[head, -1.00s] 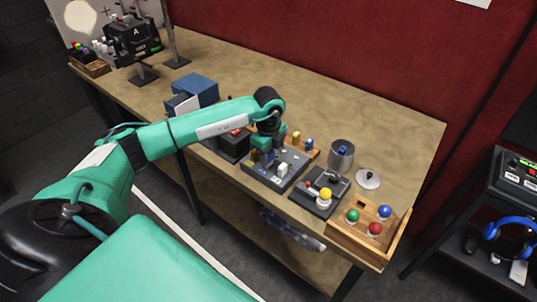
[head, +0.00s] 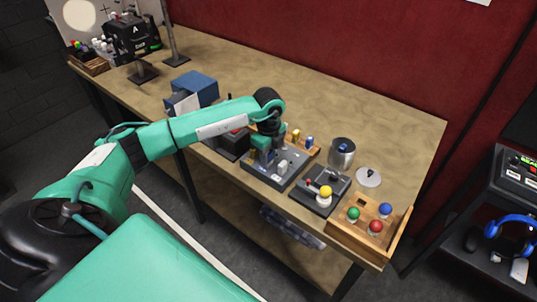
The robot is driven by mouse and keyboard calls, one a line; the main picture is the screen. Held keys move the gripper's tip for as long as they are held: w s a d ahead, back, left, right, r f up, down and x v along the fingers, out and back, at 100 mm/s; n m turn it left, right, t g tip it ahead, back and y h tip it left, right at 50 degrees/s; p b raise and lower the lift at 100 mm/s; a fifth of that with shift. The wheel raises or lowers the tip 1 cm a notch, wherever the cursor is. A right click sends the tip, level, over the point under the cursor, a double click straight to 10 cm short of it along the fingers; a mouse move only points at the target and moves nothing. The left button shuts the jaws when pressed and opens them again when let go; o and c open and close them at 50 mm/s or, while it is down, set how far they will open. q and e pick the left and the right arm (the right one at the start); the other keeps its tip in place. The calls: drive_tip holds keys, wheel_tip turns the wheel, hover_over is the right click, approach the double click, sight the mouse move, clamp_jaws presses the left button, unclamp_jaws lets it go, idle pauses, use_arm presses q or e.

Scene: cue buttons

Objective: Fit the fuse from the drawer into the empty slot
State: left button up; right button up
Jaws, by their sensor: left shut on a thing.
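My left gripper (head: 265,155) points down over the grey slotted panel (head: 262,178) near the front edge of the table. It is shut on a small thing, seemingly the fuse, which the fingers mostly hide. I cannot tell whether that thing is seated in a slot or just above it. A pale fuse-like block (head: 283,167) stands upright on the panel, right of the gripper. A wooden rack (head: 301,149) behind the panel holds a yellow piece (head: 296,135) and a blue piece (head: 309,142). My right gripper is not in view.
A blue box (head: 198,86) stands left of my wrist. Right of the panel are a dark box with a yellow button (head: 326,191), a metal canister (head: 341,153), a round lid (head: 368,177) and a wooden tray of coloured buttons (head: 351,236).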

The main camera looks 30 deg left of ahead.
use_arm(q)
drive_tip(key=shift+f, duration=0.4)
drive_tip(key=o, duration=1)
drive_tip(key=shift+o, duration=0.9)
drive_tip(key=shift+r+p, duration=2)
drive_tip(key=shift+r, duration=1.55)
